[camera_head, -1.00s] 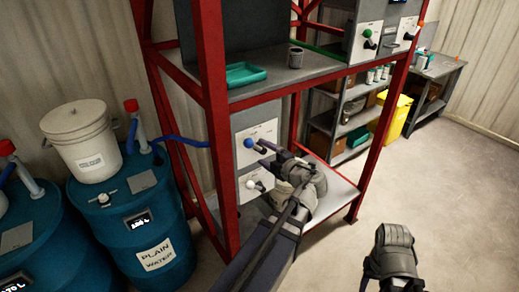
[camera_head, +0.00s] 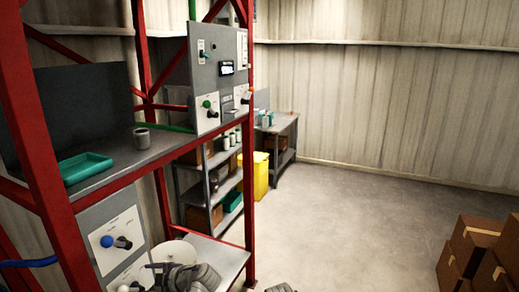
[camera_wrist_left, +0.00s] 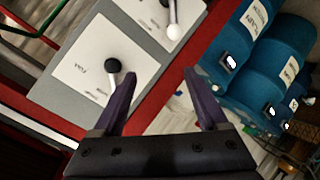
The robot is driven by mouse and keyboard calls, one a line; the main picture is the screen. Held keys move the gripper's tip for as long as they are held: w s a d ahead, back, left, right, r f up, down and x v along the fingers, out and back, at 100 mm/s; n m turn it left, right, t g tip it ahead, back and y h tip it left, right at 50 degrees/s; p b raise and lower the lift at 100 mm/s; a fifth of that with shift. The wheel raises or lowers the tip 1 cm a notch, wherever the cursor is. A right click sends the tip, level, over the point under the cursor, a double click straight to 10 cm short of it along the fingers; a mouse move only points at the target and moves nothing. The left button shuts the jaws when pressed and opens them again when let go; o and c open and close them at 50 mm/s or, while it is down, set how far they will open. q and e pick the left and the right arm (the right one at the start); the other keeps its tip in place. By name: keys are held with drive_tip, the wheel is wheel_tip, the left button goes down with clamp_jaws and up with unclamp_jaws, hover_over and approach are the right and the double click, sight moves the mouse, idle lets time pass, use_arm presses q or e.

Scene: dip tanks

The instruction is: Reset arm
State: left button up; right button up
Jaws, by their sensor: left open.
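My left gripper (camera_wrist_left: 160,78) is open, its two dark fingers apart and nothing between them in the left wrist view. It is in front of a panel with a black-knobbed lever (camera_wrist_left: 112,66) and a white-knobbed lever (camera_wrist_left: 173,32). The fingers do not close on either lever; the exact gap to the panel is unclear. In the head view my left wrist is at the bottom edge, beside the lower panel (camera_head: 118,238) with its blue-and-black lever (camera_head: 107,241). Only a sliver of my right arm shows at the bottom; its gripper is out of the picture.
A red frame (camera_head: 40,130) carries a shelf with a teal tray (camera_head: 85,168) and a grey cup (camera_head: 142,138). An upper control panel (camera_head: 218,80) stands beyond. Cardboard boxes (camera_head: 475,245) are at right. Blue drums (camera_wrist_left: 262,60) show in the wrist view. The middle floor is clear.

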use_arm(q)
drive_tip(key=s+d+f+m+g+h+b, duration=0.1)
drive_tip(key=s+d+f+m+h+b, duration=0.2)
drive_tip(key=d+f+m, duration=0.5)
drive_tip(key=s+d+f+m+g+h+b, duration=0.2)
drive_tip(key=s+d+f+m+h+b, duration=0.2)
drive_tip(key=d+f+m, duration=0.5)
drive_tip(key=s+d+f+m+g+h+b, duration=0.2)
drive_tip(key=s+d+f+m+b, duration=0.4)
drive_tip(key=d+f+m, duration=0.3)
drive_tip(key=shift+f+m+h+b, duration=0.4)
drive_tip(key=shift+f+h+b, duration=0.3)
drive_tip(key=shift+f+b, duration=0.1)
drive_tip(key=shift+s, duration=0.1)
drive_tip(key=shift+c, duration=0.3)
